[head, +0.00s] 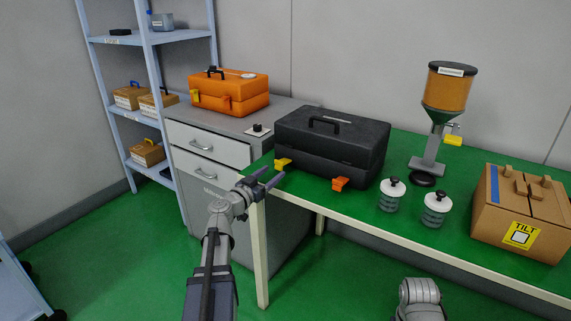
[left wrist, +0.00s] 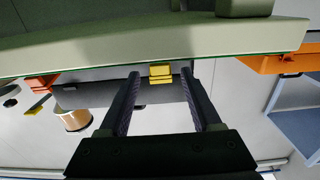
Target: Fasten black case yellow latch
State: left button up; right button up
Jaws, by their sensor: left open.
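The black case (head: 332,145) stands closed on the green table, with its handle on top. Its yellow latch (head: 283,164) is low at the front left and sticks out from the case. Its orange latch (head: 340,183) is at the front right. My left gripper (head: 269,178) is open and empty, just in front of the yellow latch and apart from it. In the left wrist view, which looks upside down, the yellow latch (left wrist: 160,73) lies between the two spread fingertips, beyond them. My right gripper is out of view.
The green table (head: 393,235) has its front edge close to my left gripper. Two lidded jars (head: 435,210), a hopper (head: 447,90) and a cardboard box (head: 522,215) stand to the right. An orange case (head: 230,92) sits on the drawer cabinet (head: 210,146) at left.

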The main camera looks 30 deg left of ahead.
aim_at(280, 167)
pick_arm(q)
jog(key=w, duration=0.7)
jog(key=shift+w+d, duration=0.3)
jog(key=shift+w, duration=0.05)
jog(key=shift+c, duration=0.2)
grip_shut()
